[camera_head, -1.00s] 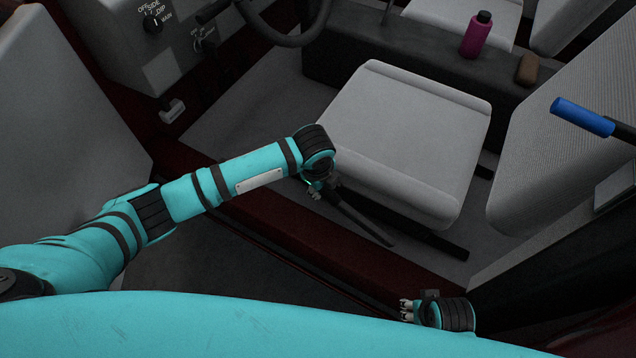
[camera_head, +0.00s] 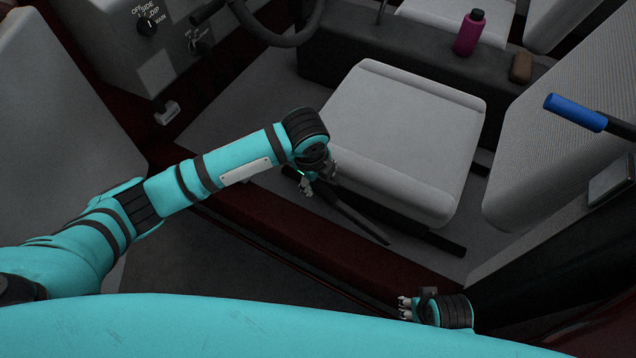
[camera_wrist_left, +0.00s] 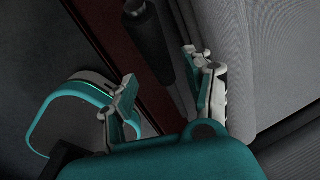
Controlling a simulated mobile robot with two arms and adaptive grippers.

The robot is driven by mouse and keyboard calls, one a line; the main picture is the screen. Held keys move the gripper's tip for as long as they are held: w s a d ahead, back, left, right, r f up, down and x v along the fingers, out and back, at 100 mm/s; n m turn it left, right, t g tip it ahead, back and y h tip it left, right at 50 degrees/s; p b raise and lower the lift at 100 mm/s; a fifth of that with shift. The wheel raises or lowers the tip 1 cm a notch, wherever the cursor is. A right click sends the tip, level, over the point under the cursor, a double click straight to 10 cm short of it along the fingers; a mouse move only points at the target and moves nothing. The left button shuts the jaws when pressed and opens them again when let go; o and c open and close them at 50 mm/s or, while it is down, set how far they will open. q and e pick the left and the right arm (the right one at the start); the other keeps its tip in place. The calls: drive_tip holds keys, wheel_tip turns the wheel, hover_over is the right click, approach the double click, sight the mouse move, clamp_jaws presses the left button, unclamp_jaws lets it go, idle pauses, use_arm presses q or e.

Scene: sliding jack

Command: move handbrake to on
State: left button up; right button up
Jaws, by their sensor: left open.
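The handbrake (camera_head: 362,222) is a dark lever low beside the near edge of the light grey seat. In the left wrist view its thick black grip (camera_wrist_left: 151,42) lies ahead, tilted, with a thinner shaft running down to the right. My left gripper (camera_head: 317,181) is over the lever's left end, beside the seat. In the left wrist view the left gripper (camera_wrist_left: 160,72) is open, with a finger on either side of the lever line; I see no clear contact. My right gripper (camera_head: 403,308) is low at the front, away from the lever; its finger gap is too small to judge.
The seat cushion (camera_head: 400,130) is close to the left gripper's right. A dark red sill (camera_head: 360,268) runs below the lever. A steering wheel (camera_head: 280,38), a pink bottle (camera_head: 469,34), and a blue-handled bar (camera_head: 575,112) stand farther off.

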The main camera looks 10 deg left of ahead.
use_arm(q)
drive_tip(key=v, duration=0.6)
drive_tip(key=shift+r, duration=0.35)
drive_tip(key=shift+s, duration=0.15)
